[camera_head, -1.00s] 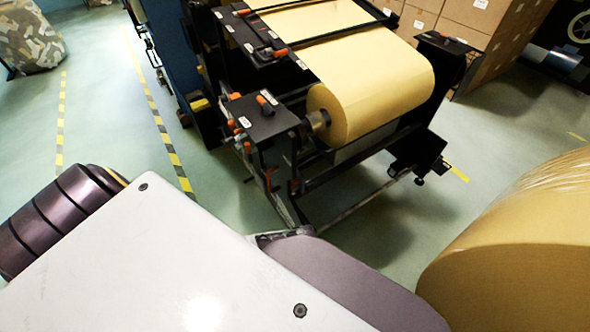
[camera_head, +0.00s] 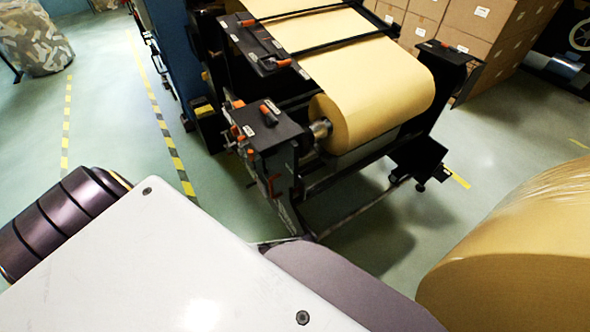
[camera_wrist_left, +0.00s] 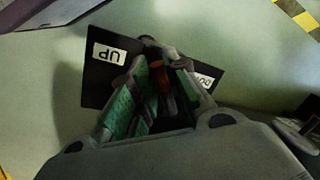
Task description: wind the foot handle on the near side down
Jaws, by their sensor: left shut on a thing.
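In the left wrist view, my left gripper (camera_wrist_left: 157,88) has its green-padded fingers closed around the foot handle (camera_wrist_left: 161,76), whose orange-red part shows between them. Behind it is a black plate (camera_wrist_left: 96,82) with a white "UP" label on the left and another label, partly covered by a finger, on the right. In the head view, the roll stand's near-side black post (camera_head: 272,132) carries several orange levers. My own arm covers the lower part of that view and hides the left gripper and the foot handle. My right gripper is not in view.
A kraft paper roll (camera_head: 378,100) sits in the stand. A large wrapped roll (camera_head: 520,255) stands close at the right. Cardboard boxes (camera_head: 450,30) are stacked behind. The green floor is open at the left, with yellow-black tape (camera_head: 168,140).

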